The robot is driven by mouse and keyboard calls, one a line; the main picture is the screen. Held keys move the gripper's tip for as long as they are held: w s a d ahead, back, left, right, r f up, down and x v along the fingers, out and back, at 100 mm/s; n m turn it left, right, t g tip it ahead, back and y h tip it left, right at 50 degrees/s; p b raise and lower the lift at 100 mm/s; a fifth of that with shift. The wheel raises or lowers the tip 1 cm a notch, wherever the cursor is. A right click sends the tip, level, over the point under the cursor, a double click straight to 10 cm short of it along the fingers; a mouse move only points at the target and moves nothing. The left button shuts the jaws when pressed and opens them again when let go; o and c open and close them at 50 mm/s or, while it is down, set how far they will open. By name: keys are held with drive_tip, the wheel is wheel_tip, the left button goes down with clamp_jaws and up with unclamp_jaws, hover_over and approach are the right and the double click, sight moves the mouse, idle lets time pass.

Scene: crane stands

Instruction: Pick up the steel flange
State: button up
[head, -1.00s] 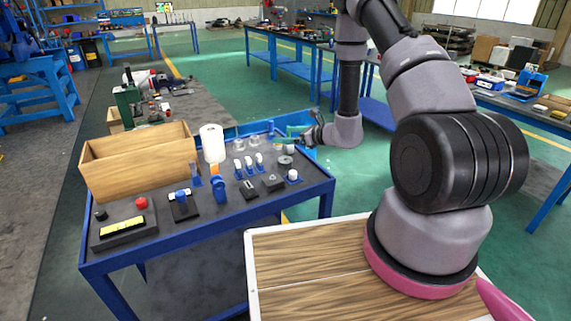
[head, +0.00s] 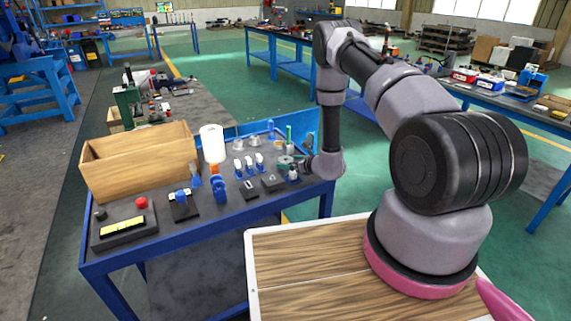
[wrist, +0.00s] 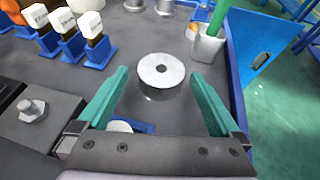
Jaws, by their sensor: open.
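I see gaps between the fingers and the flange, and nothing is held. In the head view my gripper (head: 286,163) is low over the right part of the blue-edged table (head: 230,222), and it largely hides the flange there.
White-topped pieces in blue holders (wrist: 70,30) stand left of the flange. A block with a bolt (wrist: 35,110) is near the left finger. A cup with a green stick (wrist: 207,45) stands behind right. A wooden box (head: 138,165) and a white roll (head: 212,143) are further left.

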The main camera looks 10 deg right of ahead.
drive_tip(key=shift+x, duration=1.4)
clamp_jaws()
drive_tip(key=shift+r, duration=0.15)
